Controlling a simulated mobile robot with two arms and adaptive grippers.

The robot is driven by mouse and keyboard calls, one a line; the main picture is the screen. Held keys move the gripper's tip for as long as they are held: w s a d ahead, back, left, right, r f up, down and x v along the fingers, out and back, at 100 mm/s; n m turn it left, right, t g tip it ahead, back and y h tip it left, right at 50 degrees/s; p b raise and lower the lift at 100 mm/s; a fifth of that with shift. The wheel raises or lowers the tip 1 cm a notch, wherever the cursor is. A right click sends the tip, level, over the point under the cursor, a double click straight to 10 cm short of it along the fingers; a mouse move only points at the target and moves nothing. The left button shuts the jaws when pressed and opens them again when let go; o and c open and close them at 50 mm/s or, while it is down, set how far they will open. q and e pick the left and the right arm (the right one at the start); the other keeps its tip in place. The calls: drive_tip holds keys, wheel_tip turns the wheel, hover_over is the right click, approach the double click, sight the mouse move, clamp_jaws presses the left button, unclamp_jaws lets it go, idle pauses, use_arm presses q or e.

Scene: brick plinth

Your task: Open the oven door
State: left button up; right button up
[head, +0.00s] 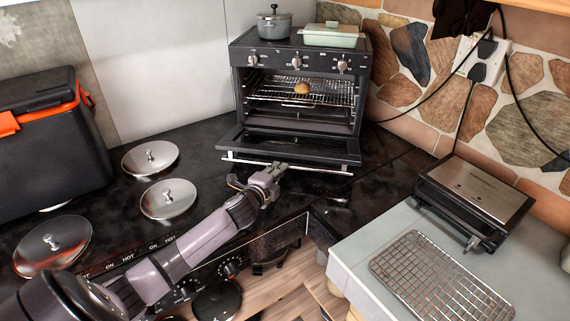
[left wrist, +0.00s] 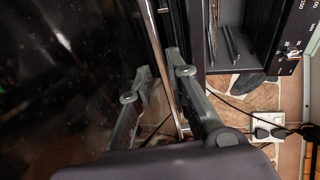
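The black oven (head: 297,110) stands on the dark counter at the back. Its door (head: 290,145) is folded down, nearly flat, and the cavity is exposed. A silver bar handle (head: 318,171) runs along the door's front edge. My left gripper (head: 270,173) is at this handle, near its middle. In the left wrist view, the handle (left wrist: 162,60) passes between the two fingers of my left gripper (left wrist: 158,85). The fingers are apart, with gaps showing beside the bar. Whether either finger touches it is unclear. My right gripper is not in view.
A bun (head: 301,87) sits on the oven rack. A grey pot (head: 274,25) and a pale green dish (head: 331,37) stand on top. Several metal lids (head: 168,199) lie left of my arm. A grill (head: 474,195) and wire rack (head: 440,280) are at right.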

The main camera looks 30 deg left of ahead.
sight(291, 145)
use_arm(q)
drive_tip(key=x, duration=0.5)
drive_tip(key=shift+w+f, duration=0.1)
drive_tip(key=shift+w, duration=0.2)
drive_tip(key=shift+c, duration=0.4)
clamp_jaws()
